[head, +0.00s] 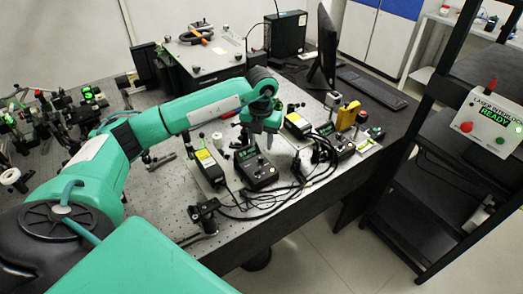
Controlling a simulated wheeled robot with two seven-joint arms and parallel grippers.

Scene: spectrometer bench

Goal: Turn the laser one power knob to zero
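A black control box (255,169) with a small green display and knobs on its top sits on the perforated bench. A second, similar black control box (336,143) stands to its right, further back. I cannot read which one is laser one, and single knobs are too small to tell apart. My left gripper (259,140) points down just above and behind the nearer box, close to its display side. Its fingers are small and partly merged with the background, so I cannot tell whether they are open or touch anything. My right gripper is not in view.
Yellow-and-black laser modules (209,166) stand beside the boxes. Black cables (300,180) loop across the bench to the right. A post mount (205,210) stands at the front. A monitor (323,50) is behind. A laser interlock panel (488,117) reading READY hangs on the right rack.

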